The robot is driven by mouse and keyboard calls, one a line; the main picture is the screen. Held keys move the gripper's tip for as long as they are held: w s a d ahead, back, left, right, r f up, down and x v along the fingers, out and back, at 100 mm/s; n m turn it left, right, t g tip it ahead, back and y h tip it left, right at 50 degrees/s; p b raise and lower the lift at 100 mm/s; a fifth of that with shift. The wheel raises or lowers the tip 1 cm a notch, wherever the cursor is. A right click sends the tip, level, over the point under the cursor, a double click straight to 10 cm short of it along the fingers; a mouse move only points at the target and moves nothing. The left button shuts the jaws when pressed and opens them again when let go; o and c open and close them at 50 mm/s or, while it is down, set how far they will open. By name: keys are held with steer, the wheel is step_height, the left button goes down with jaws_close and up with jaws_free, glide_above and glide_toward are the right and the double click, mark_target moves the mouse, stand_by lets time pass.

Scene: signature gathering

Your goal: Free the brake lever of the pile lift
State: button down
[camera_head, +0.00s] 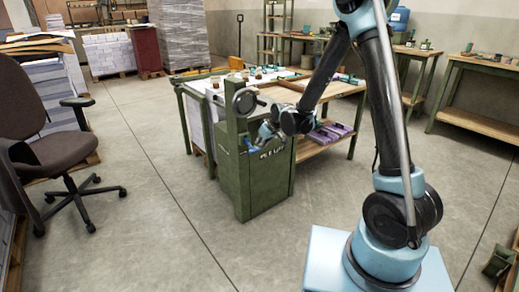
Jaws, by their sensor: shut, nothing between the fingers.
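A green machine, which looks like the pile lift (266,187), stands at the near left corner of the wooden work table. A round handwheel (245,101) sits near the top of its post. A small blue piece (249,146) shows on the upper part of the machine, below the handwheel; it may be the brake lever's grip, but it is too small to tell. My gripper (265,134) is at the top of the machine, just right of the blue piece. It is shut and empty. I cannot tell whether it touches anything.
The work table (320,150) behind carries small items, with purple stacks (328,132) on its lower shelf. An office chair (55,140) stands at the left. Paper stacks (108,52) stand on pallets behind. Side benches (482,124) are at the right. The floor between is clear.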

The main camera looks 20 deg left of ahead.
steer(key=s+d+r, duration=0.3)
steer(key=s+d, duration=0.2)
steer(key=d, duration=0.1)
steer(key=shift+d+r, duration=0.4)
